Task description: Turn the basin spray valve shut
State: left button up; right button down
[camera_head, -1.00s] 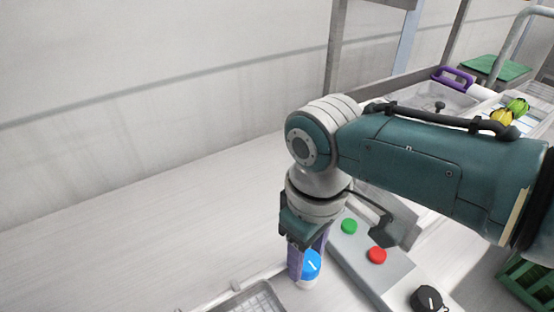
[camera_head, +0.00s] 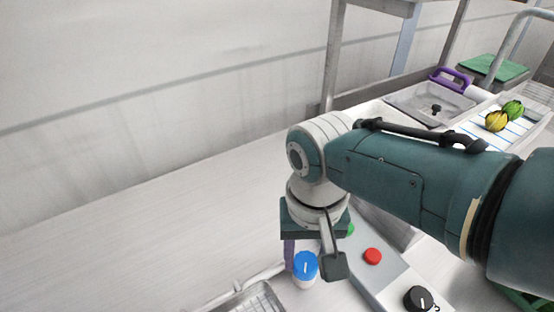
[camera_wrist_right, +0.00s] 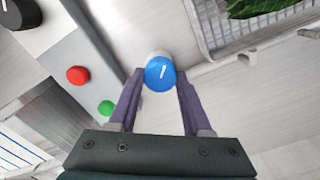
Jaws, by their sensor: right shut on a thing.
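The basin spray valve has a round blue knob (camera_head: 305,266) with a white mark, on a pale round body at the basin's edge. In the wrist view the knob (camera_wrist_right: 159,74) sits between the two purple fingers, its mark slanting slightly. My right gripper (camera_wrist_right: 160,80) is shut on the knob, one finger on each side. In the head view the right gripper (camera_head: 300,258) reaches down from above; one purple finger shows at the knob's left, and the other is hidden by the wrist parts. My left gripper is not in view.
A grey panel beside the valve carries a red button (camera_head: 372,256), a green button (camera_wrist_right: 106,107) and a black knob (camera_head: 419,298). A wire basket (camera_wrist_right: 204,37) holds leafy greens (camera_wrist_right: 258,7). A sink (camera_head: 412,101) and yellow and green vegetables (camera_head: 497,121) are at the back right. The left counter is clear.

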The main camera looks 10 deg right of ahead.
aim_at(306, 260)
jog(key=shift+m, duration=0.4)
jog(key=shift+c, duration=1.7)
grip_release()
notch_tip(306, 260, up, 10)
jog(key=p, duration=0.6)
jog(key=shift+f, duration=0.1)
